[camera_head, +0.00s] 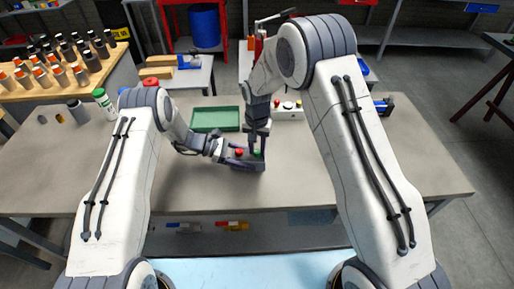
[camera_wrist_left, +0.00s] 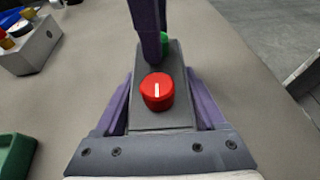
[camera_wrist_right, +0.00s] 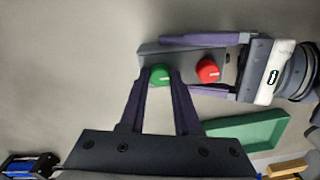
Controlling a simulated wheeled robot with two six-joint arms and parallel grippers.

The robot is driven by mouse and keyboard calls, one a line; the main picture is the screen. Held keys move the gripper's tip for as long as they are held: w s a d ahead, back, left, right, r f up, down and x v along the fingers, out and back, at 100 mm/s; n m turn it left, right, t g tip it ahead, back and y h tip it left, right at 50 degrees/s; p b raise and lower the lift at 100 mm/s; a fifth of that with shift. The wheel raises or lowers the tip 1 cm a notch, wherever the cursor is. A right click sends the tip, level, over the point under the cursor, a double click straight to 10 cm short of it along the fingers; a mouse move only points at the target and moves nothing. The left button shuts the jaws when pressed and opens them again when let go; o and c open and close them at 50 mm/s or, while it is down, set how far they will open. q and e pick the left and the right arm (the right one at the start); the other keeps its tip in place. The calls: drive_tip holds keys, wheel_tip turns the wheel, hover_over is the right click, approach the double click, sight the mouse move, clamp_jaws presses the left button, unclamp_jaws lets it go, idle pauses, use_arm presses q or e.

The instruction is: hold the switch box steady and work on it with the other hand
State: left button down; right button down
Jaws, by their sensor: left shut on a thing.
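The grey switch box (camera_wrist_right: 187,65) lies on the table, with a red knob (camera_wrist_left: 157,92) and a green knob (camera_wrist_right: 159,75) on its top face. The red knob has a white line mark. My left gripper (camera_head: 237,156) is shut on the box, one finger along each long side, at the red-knob end. My right gripper (camera_wrist_right: 160,80) points down over the green-knob end, open, with its fingers on either side of the green knob. Whether they touch the knob I cannot tell. In the left wrist view the right finger hides most of the green knob (camera_wrist_left: 164,42).
A green tray (camera_head: 215,119) lies behind the box. A pale control box with coloured buttons (camera_head: 288,109) stands farther back. A green-capped bottle (camera_head: 103,103) is at the left. The table front right of the box is clear.

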drive_tip(key=shift+n, duration=0.4)
drive_tip(key=n, duration=1.7)
idle(0.5)
drive_tip(key=c, duration=0.6)
unclamp_jaws()
